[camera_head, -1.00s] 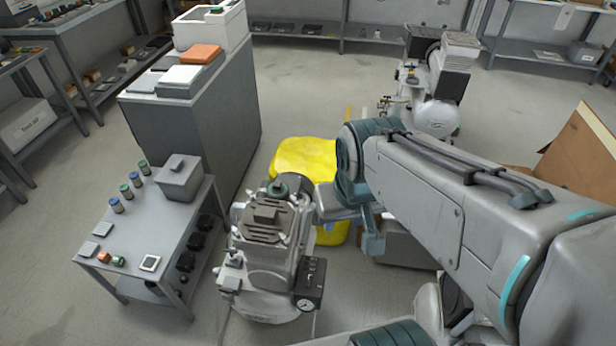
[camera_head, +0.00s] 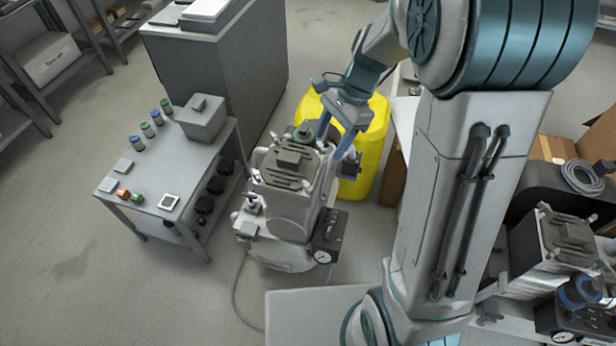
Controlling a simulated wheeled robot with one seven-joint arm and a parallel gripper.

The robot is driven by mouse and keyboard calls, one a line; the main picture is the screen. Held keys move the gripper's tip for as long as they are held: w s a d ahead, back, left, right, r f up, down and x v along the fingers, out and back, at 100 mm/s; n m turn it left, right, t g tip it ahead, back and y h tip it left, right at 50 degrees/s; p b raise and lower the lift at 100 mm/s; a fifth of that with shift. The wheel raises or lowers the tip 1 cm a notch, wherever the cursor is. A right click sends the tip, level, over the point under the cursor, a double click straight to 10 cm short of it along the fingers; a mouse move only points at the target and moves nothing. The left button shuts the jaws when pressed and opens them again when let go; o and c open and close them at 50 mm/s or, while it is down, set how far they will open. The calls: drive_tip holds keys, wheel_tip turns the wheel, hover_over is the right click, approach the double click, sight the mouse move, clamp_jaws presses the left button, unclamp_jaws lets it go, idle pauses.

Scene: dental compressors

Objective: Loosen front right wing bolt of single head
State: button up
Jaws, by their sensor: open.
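A compressor with a grey finned head (camera_head: 288,168) stands on the floor in the middle of the view, with a rounded tank (camera_head: 280,255) and a gauge box (camera_head: 328,235) below. Small light fittings sit around the head's edges; I cannot tell for certain which is the front right wing bolt. My gripper (camera_head: 333,143) is open, pointing down at the head's far right corner. Its two fingers are apart, one on each side of that corner area. Whether they touch anything is not clear. A second compressor (camera_head: 565,240) is partly visible at the right, so which is the single head is uncertain.
A grey side table (camera_head: 180,185) with small cans and a box stands at left. A yellow container (camera_head: 372,140) is right behind the compressor. A tall grey cabinet (camera_head: 220,80) stands behind. My arm hides much of the right side. Floor at lower left is clear.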

sight(307, 185)
drive_tip(key=b+x, duration=0.1)
drive_tip(key=x, duration=1.3)
drive_tip(key=shift+a, duration=0.1)
drive_tip(key=c, duration=1)
